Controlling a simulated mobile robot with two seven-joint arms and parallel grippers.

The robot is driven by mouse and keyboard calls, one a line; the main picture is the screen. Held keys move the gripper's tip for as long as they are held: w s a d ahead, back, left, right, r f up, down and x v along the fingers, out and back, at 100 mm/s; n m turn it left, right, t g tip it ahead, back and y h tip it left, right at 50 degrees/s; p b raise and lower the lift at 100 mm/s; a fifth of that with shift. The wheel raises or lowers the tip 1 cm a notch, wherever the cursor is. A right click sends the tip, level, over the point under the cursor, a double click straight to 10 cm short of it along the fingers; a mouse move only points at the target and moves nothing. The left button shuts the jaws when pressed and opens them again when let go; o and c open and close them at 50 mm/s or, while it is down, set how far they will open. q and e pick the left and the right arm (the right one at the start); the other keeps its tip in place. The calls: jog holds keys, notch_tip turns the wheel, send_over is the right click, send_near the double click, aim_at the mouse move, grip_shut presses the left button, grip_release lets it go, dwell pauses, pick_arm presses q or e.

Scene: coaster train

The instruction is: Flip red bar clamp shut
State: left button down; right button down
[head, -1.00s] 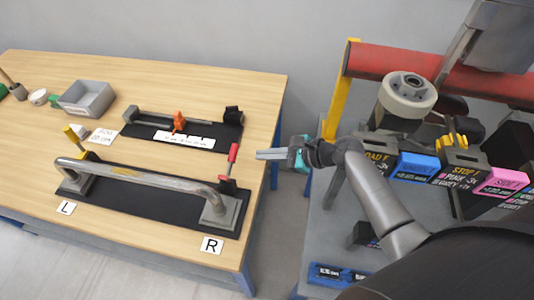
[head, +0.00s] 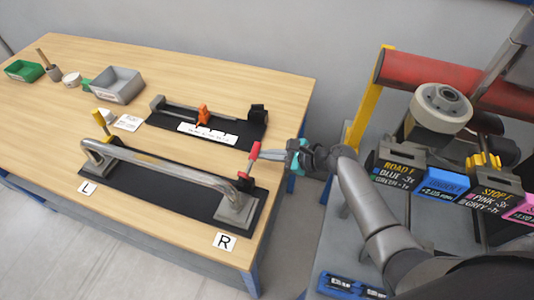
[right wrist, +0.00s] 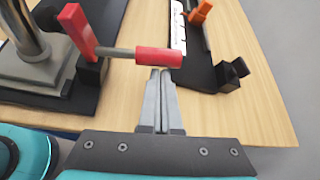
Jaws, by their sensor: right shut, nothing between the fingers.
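The red bar clamp (head: 254,152) sits at the R end of the black bar fixture. In the head view its handle stands up, leaning slightly right. In the right wrist view the clamp's red grip (right wrist: 158,56) lies just beyond my fingertips, with a rod leading left to its red arm (right wrist: 77,30). My right gripper (head: 268,155) is shut and empty, with its fingertips (right wrist: 161,75) right at the grip; I cannot tell whether they touch. The metal bar (head: 165,168) lies across the fixture. A yellow clamp (head: 100,122) stands at the L end. My left gripper is not in view.
Behind the bar fixture lies a second black fixture with an orange clamp (head: 203,115). A grey bin (head: 117,86) and a green bin (head: 23,70) stand at the far left. The table's right edge is close to the red clamp. A rack with a red roll (head: 430,78) stands right.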

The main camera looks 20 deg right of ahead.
aim_at(257, 149)
jog(key=shift+s+r+n+t+p, duration=0.1)
jog(key=shift+r+n+t+p, duration=0.2)
jog(key=shift+r+n, duration=0.15)
jog(key=shift+a+r+t+h, duration=0.15)
jog(key=shift+r+t+h, duration=0.15)
jog(key=shift+s+r+n+t+p, duration=0.2)
jog(key=shift+r+n+t+p, duration=0.1)
jog(key=shift+r+n, duration=0.15)
jog(key=shift+s+a+r+n+t, duration=0.25)
jog(key=shift+r+n+t, duration=0.1)
jog(key=shift+n+t, duration=0.15)
jog(key=s+a+r+n+t+b, duration=0.3)
jog(key=n+b, duration=0.4)
jog(key=b, duration=0.4)
jog(key=shift+s+r+t, duration=0.35)
jog(key=shift+s+t, duration=0.35)
jog(key=shift+t, duration=0.3)
jog(key=shift+s, duration=0.1)
